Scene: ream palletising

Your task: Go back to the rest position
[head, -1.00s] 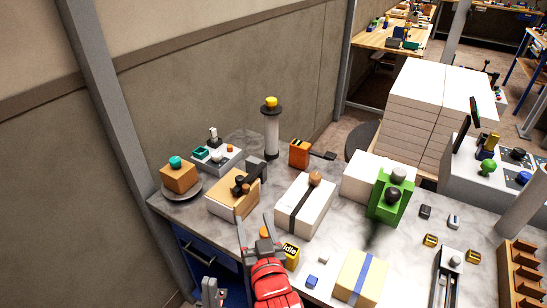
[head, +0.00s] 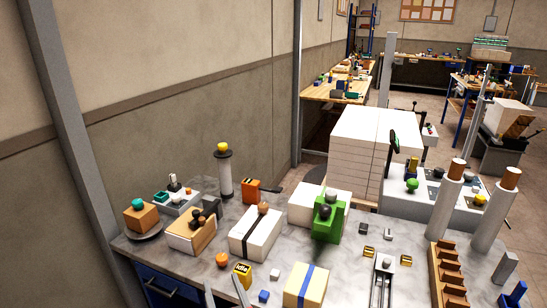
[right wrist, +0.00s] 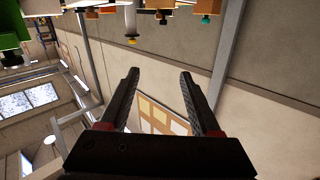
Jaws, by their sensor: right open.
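My right gripper (head: 225,297) shows only as grey fingertips at the bottom edge of the head view, in front of the near edge of the workbench (head: 215,273). In the right wrist view, its two dark fingers (right wrist: 160,88) are spread apart with nothing between them. That view is upside down, with the bench items along its top edge and wall beyond the fingers. I cannot make out my left gripper in the head view.
The bench holds a strapped white package (head: 252,240), a green block (head: 328,222), a yellow box (head: 242,275) and a blue-banded package (head: 293,292). A tall white ream stack (head: 352,150) stands behind. Wall lies to the left.

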